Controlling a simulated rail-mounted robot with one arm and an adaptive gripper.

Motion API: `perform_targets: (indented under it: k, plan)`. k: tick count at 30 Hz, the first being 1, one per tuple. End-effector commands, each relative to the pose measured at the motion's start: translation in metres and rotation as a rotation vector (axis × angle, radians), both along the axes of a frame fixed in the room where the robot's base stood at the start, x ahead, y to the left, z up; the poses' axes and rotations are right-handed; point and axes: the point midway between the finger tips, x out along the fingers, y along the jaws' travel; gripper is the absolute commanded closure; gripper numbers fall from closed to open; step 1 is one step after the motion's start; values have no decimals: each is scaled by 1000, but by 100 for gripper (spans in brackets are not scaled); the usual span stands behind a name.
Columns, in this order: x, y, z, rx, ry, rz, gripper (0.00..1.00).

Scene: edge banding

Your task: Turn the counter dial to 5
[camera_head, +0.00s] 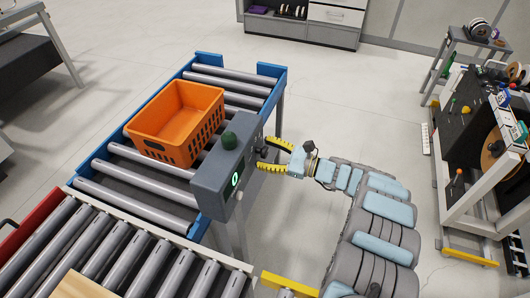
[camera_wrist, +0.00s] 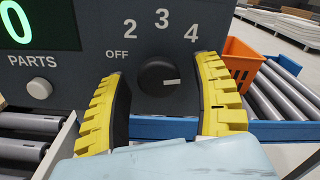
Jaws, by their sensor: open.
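The counter box (camera_head: 215,182) is a grey housing at the side of the roller conveyor. The green display (camera_wrist: 30,25) reads 0. My gripper (camera_wrist: 165,70) is open, with its yellow ridged fingers on either side of the dial and gaps visible. In the head view my gripper (camera_head: 268,155) is at the box's right face.
A green button (camera_head: 229,140) tops the box. A white button (camera_wrist: 40,88) sits beneath PARTS. An orange crate (camera_head: 178,122) rests on the blue-framed conveyor (camera_head: 275,70). A cluttered workbench (camera_head: 480,160) stands right; open floor lies between.

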Motion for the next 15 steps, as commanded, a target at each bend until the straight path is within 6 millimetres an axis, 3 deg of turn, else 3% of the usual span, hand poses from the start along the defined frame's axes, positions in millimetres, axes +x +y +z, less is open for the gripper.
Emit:
perform_targets:
  k: [5, 15]
  plan:
    - [-6, -19, 0, 0, -1, -2, 34]
    - [-30, -80, -1, -1, -1, -2, 34]
